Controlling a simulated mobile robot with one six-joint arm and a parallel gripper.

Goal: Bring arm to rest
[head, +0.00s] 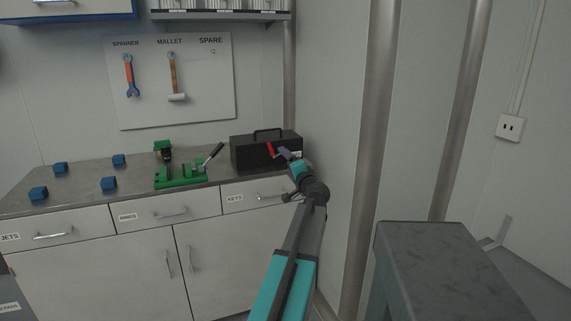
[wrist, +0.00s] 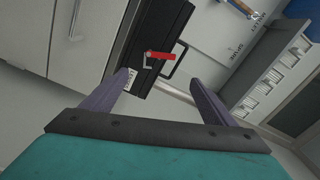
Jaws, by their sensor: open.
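My arm reaches from the bottom of the head view toward the counter. My gripper (head: 284,153) is in front of the black toolbox (head: 245,155). In the wrist view my gripper (wrist: 160,80) has its two purple fingers spread, with nothing between them. The toolbox (wrist: 150,25) lies beyond the fingertips there. A red piece with a small grey hooked part (wrist: 160,56) shows against the toolbox, apart from the fingers. I cannot tell whether it is attached to the toolbox. In the head view the fingers partly cover the toolbox's right side.
The counter (head: 75,205) holds several blue cubes (head: 109,184) and a green fixture with a lever (head: 180,178). A pegboard (head: 205,90) carries a spanner (head: 130,76) and a mallet (head: 174,80). Vertical pipes (head: 372,150) and a grey block (head: 465,260) stand right of my arm.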

